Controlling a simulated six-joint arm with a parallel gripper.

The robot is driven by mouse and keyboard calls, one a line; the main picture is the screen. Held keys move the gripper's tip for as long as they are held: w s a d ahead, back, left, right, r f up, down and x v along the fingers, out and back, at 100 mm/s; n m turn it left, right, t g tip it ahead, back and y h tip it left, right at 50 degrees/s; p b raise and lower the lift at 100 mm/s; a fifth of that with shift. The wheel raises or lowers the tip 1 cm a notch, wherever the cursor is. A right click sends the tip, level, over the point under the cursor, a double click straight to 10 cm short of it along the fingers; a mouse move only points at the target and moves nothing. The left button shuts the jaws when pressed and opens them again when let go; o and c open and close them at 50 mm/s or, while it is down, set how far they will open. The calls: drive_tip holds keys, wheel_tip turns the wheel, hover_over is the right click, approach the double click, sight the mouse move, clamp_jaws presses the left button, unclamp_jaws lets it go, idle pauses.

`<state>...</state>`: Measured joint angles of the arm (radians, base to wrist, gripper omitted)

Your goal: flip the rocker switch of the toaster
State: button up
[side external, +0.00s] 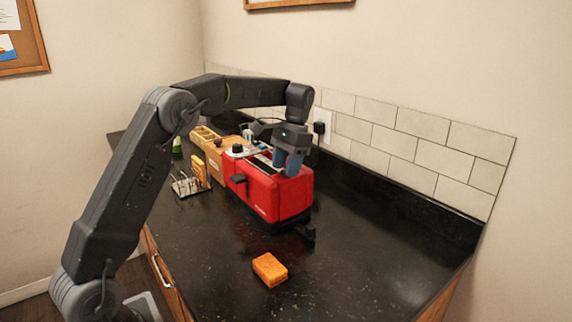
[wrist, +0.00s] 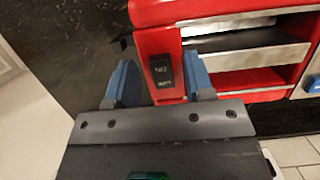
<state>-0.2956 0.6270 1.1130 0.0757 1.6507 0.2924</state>
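The red toaster (side external: 268,195) stands on the dark counter. In the wrist view, the toaster (wrist: 158,12) fills the upper right, with its metal-edged slots to the right. Its black rocker switch (wrist: 161,71), with small white markings, sits on a red panel beside the slots. My gripper (side external: 290,160) is over the toaster's top, fingers pointing down. In the wrist view, the two blue fingers of my gripper (wrist: 159,68) are apart with nothing between them, one on each side of the switch in the picture. Contact with the switch cannot be told. The switch is hidden in the side view.
An orange sponge (side external: 270,269) lies on the counter in front. A wire rack (side external: 190,184) and a wooden box (side external: 214,166) stand left of the toaster. A tiled wall (side external: 375,135) with a plugged outlet (side external: 320,129) is behind. The counter's right side is clear.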

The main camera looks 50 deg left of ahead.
drive_tip(key=v, duration=0.6)
drive_tip(key=shift+w+r, duration=0.1)
drive_tip(key=shift+r, duration=0.6)
drive_tip(key=shift+r, duration=0.1)
drive_tip(key=s+d+r+t, duration=0.45)
drive_tip(key=s+d, duration=0.45)
drive_tip(key=s, duration=0.3)
drive_tip(key=s+d+f+t, duration=0.2)
drive_tip(key=s+d+f, duration=0.1)
drive_tip(key=s, duration=0.5)
drive_tip(key=s+d+f+t, duration=0.2)
drive_tip(key=s+f, duration=0.4)
drive_tip(key=s, duration=0.3)
drive_tip(key=shift+d+f, duration=0.2)
drive_tip(key=shift+d, duration=0.65)
